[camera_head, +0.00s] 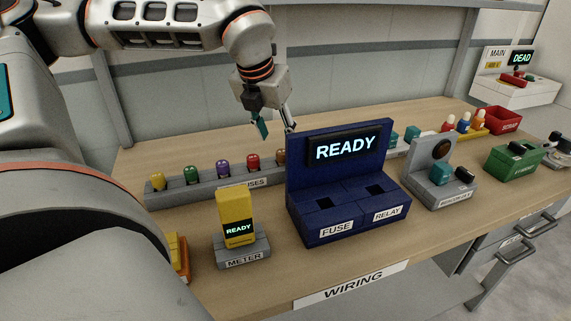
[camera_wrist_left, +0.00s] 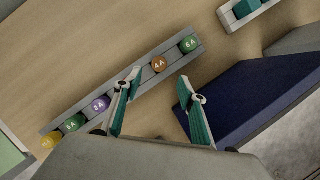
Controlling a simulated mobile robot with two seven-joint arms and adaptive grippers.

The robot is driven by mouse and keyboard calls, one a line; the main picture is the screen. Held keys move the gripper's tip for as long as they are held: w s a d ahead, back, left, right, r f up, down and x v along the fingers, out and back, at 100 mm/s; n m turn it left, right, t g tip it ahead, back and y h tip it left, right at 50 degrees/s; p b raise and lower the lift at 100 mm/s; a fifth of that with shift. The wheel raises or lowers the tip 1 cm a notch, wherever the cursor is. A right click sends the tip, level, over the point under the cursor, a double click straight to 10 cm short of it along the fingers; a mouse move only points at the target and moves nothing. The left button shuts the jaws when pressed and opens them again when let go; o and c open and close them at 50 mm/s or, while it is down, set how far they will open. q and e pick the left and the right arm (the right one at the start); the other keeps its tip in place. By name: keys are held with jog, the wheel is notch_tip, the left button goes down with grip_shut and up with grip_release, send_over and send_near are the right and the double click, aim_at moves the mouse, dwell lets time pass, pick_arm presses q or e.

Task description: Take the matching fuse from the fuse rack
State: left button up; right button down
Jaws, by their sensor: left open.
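The fuse rack (camera_head: 208,190) is a long grey block at the back of the bench. A yellow fuse (camera_head: 158,181), a green fuse (camera_head: 190,175), a purple fuse (camera_head: 222,167), a red fuse (camera_head: 253,162) and a partly hidden orange-brown fuse (camera_head: 281,156) stand in it. In the left wrist view the caps read 8A on a green fuse (camera_wrist_left: 75,122), 2A on the purple, 4A on the orange-brown (camera_wrist_left: 159,64) and 6A on another green one (camera_wrist_left: 188,44). My left gripper (camera_head: 275,130) is open and empty above the rack's right part; a finger hides the red fuse in the wrist view.
A blue tester (camera_head: 340,205) reading READY stands in front of the rack's right end. A yellow meter (camera_head: 236,215) stands in front of its middle. The MAIN panel (camera_head: 515,92) reads DEAD.

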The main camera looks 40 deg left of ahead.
aim_at(282, 151)
pick_arm(q)
jog(key=shift+w+x, duration=0.2)
jog(key=shift+x, duration=3.35)
jog(key=shift+a+r, duration=0.1)
jog(key=shift+a, duration=0.1)
grip_shut()
